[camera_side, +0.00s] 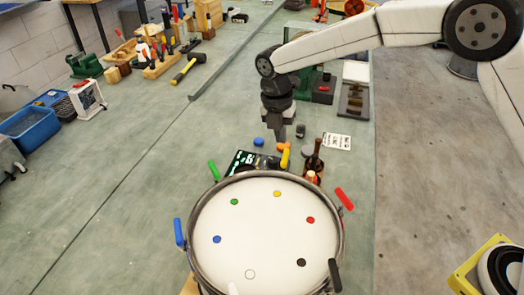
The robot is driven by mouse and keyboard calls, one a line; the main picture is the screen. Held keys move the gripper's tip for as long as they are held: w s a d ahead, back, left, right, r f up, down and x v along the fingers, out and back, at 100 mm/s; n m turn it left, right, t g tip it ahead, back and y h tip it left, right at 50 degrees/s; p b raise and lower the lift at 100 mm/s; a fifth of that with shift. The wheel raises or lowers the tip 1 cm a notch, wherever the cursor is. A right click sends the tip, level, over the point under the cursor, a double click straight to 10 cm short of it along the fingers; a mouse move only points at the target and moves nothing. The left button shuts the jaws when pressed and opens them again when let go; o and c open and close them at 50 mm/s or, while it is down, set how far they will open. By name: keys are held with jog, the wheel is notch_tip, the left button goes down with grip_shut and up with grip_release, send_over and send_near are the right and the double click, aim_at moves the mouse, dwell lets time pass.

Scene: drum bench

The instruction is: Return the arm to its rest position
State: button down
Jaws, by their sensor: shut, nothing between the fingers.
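My gripper (281,136) hangs pointing down from my white arm, behind the drum in the side view. Its fingers are together with nothing between them. It is above the bench, close to small items beyond the drum's far rim. The drum (240,250) is large and round, with a white head and a dark metal rim. Colored dots lie on its head: green, yellow, red, blue, black and a white one. Colored handles stand around its rim, including a green one (213,170), a blue one (179,232) and a red one (344,199).
A brown bottle (315,163), a dark panel with green marks (243,162), a blue cap (258,141) and a white card (337,141) sit near my gripper. A hammer (183,72), tool blocks and a blue bin (30,125) lie at the left. The bench's left middle is clear.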

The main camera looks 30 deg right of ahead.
jog(key=s+d+m+t, duration=0.1)
jog(key=s+d+m, duration=0.7)
jog(key=m, duration=0.5)
jog(key=s+d+f+m+t+y, duration=0.1)
jog(key=s+d+m+t, duration=0.1)
jog(key=s+d+m, duration=0.6)
jog(key=s+m, duration=0.5)
jog(key=shift+s+d+f+t, duration=0.15)
jog(key=shift+s+f+t, duration=0.1)
jog(key=shift+s+t, duration=0.05)
jog(key=c, duration=1.3)
grip_release()
